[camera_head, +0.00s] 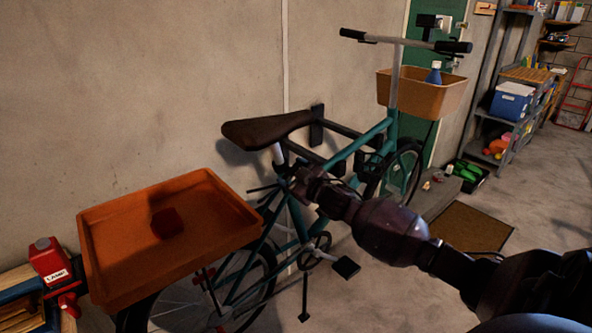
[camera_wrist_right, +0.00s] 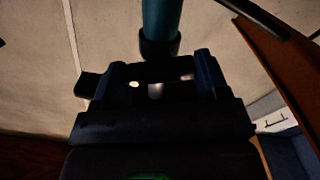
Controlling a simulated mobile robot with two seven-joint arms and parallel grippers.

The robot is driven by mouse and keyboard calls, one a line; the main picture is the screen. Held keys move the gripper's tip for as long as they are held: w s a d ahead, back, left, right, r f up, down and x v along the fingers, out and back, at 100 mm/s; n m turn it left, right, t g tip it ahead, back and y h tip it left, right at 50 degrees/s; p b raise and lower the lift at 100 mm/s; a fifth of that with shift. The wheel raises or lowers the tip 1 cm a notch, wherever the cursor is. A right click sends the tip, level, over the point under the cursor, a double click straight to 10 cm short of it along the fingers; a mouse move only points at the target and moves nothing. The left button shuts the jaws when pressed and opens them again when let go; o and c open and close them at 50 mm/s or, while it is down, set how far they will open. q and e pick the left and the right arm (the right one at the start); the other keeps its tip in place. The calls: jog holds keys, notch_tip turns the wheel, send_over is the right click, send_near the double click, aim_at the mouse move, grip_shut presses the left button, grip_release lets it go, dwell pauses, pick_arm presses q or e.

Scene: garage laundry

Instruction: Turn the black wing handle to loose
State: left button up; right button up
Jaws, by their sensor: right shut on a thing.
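A teal bicycle (camera_head: 345,152) stands along the wall with its brown saddle (camera_head: 265,130) above my right gripper (camera_head: 299,180). The gripper is at the frame just below the saddle, at the seat-post area. In the right wrist view my right gripper (camera_wrist_right: 158,78) is shut on a dark thing, which I take to be the black wing handle. A black tab (camera_wrist_right: 88,85) sticks out left of the jaws. Just beyond them is a teal tube (camera_wrist_right: 160,18) with a black collar (camera_wrist_right: 159,46). The handle's angle is too dark to tell. My left gripper is not in view.
An orange tray (camera_head: 130,288) sits over the rear wheel, with a dark red thing in it. A tan front basket (camera_head: 432,98) holds a blue bottle (camera_head: 434,74). Black wall brackets (camera_head: 318,125) are near the saddle. A brown mat (camera_head: 468,228) lies on the floor at right.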

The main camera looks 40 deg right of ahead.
jog(key=n+p, duration=0.1)
jog(key=n, duration=0.1)
jog(key=shift+r+n, duration=0.15)
jog(key=shift+n, duration=0.25)
jog(key=n, duration=0.2)
jog(key=shift+n+p, duration=0.4)
jog(key=n, duration=0.4)
jog(key=shift+a+f+p, duration=0.1)
jog(key=shift+f+p, duration=0.1)
jog(key=shift+p, duration=0.2)
jog(key=shift+f+n, duration=0.1)
jog(key=shift+n, duration=1.1)
jog(key=o, duration=0.9)
jog(key=shift+o, duration=0.2)
jog(key=shift+s, duration=0.1)
